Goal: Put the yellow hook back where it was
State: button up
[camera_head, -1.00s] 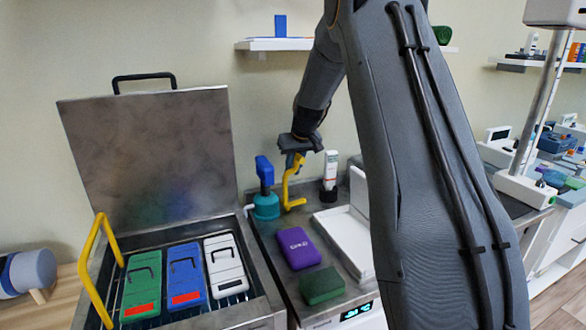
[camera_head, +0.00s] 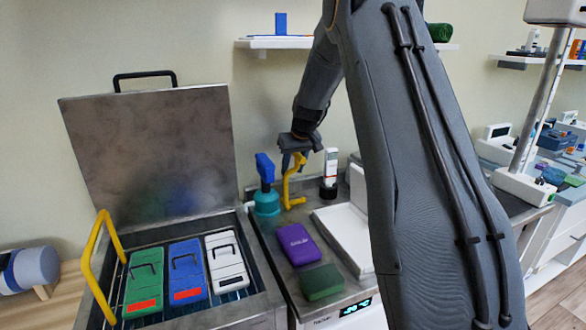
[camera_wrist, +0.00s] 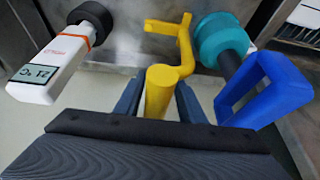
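The yellow hook (camera_head: 289,187) stands upright at the back of the dark countertop, with its bent foot low by the surface. I cannot tell whether the foot touches it. My gripper (camera_head: 294,163) points down over the hook's top. In the wrist view the hook's thick end (camera_wrist: 160,92) lies between my two blue-grey fingers (camera_wrist: 160,100). The fingers sit very close to its sides, and whether they press on it is not clear. The hook's top is mostly hidden by the gripper in the head view.
A teal round item (camera_head: 266,203) with a blue handle (camera_head: 265,168) stands close left of the hook. A white thermometer-like device (camera_head: 330,166) stands close right. A purple case (camera_head: 298,244), green block (camera_head: 321,282) and white tray (camera_head: 345,236) lie in front. An open steel tank (camera_head: 150,150) is left.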

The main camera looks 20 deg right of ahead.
jog(key=b+v, duration=0.2)
jog(key=v, duration=1)
